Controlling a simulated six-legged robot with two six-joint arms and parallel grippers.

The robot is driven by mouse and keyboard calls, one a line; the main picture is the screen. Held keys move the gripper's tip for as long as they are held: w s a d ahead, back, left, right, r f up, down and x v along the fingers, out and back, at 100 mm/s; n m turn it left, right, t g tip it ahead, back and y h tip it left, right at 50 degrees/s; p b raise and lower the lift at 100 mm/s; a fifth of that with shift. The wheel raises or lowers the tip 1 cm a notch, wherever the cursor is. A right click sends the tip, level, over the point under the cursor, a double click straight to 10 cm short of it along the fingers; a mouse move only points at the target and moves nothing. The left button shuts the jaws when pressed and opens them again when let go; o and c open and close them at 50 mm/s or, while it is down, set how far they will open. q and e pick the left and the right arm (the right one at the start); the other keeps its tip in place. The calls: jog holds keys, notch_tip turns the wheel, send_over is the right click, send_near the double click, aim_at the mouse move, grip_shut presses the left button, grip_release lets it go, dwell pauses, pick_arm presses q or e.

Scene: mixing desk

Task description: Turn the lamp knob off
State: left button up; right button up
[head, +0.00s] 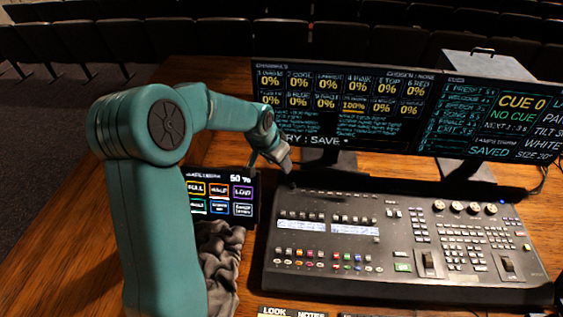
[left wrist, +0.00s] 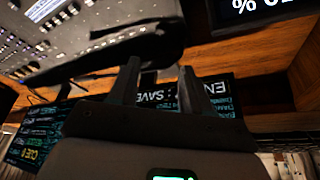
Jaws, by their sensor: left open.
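My left gripper (head: 286,165) is above the back left corner of the mixing console (head: 420,285), in front of the left monitor's stand. In the left wrist view my gripper (left wrist: 158,82) shows two dark fingers apart with nothing between them. A dark rounded part (left wrist: 150,42) at the console's edge lies just beyond the fingertips there; I cannot tell whether it is touched. I cannot clearly pick out the lamp knob or a lamp in either view. My right gripper is not in view.
Two monitors, left (head: 345,105) and right (head: 500,112), stand behind the console. A small touch screen (head: 222,197) and crumpled grey cloth (head: 222,258) are left of it. Printed notes (head: 290,312) lie in front. Bare wood (head: 75,265) is free at the left.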

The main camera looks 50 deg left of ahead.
pick_arm(q)
jog(key=b, duration=0.2)
send_near(292, 185)
jog(key=x, duration=0.8)
jog(key=shift+w, duration=0.1)
dwell(0.4)
